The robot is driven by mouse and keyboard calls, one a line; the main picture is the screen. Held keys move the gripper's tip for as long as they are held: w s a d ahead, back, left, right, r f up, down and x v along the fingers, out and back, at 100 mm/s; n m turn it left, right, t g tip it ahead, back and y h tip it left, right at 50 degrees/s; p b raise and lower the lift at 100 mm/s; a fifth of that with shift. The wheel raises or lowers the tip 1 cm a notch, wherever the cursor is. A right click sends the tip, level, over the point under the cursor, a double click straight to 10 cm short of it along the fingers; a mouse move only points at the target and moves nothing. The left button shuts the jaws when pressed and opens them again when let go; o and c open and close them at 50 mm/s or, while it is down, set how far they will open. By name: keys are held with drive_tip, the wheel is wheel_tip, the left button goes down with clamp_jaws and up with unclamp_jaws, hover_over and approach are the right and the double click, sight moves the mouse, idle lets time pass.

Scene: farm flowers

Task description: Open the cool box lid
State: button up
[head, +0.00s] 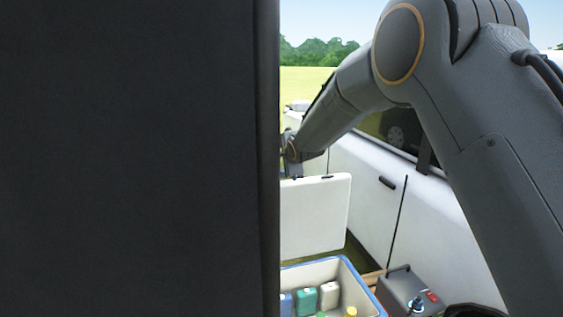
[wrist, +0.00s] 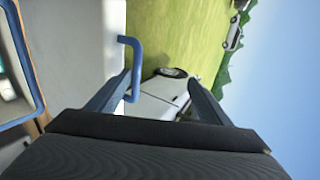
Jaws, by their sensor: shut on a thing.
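The cool box (head: 350,272) stands open at the bottom of the head view, with grey walls and a blue rim. Its white lid (head: 315,215) stands up nearly vertical behind the opening. In the wrist view the lid (wrist: 82,50) is a pale panel with a blue handle (wrist: 137,60) on its edge. My gripper (wrist: 158,85) is at the handle, shut on it; the handle shows by the left finger. In the head view my gripper (head: 293,168) is at the lid's top edge, its fingertips mostly hidden.
Several bottles and coloured packs (head: 306,300) are in the box. A grey case (head: 412,290) stands right of it. A white vehicle (head: 365,190) stands close behind on the right. A dark panel hides the head view's left half. Grass (wrist: 165,35) lies beyond.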

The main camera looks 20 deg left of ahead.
drive_tip(key=o, duration=0.6)
drive_tip(key=r, duration=0.1)
drive_tip(key=r+p, duration=0.2)
drive_tip(key=r, duration=0.1)
drive_tip(key=shift+w+a, duration=0.3)
drive_tip(key=shift+w, duration=0.05)
drive_tip(key=shift+r, duration=0.15)
drive_tip(key=shift+c, duration=0.4)
drive_tip(key=shift+s+d+r+p, duration=0.1)
drive_tip(key=shift+r+p, duration=0.1)
drive_tip(key=shift+p, duration=0.3)
drive_tip(key=c, duration=1.2)
drive_tip(key=shift+p, duration=0.45)
drive_tip(key=shift+w+a+r+p, duration=0.2)
drive_tip(key=shift+r+p, duration=0.65)
drive_tip(key=shift+p, duration=0.95)
drive_tip(key=shift+w+a+r+p, duration=0.15)
drive_tip(key=shift+r+p, duration=0.65)
drive_tip(key=shift+p, duration=0.95)
drive_tip(key=shift+d, duration=0.15)
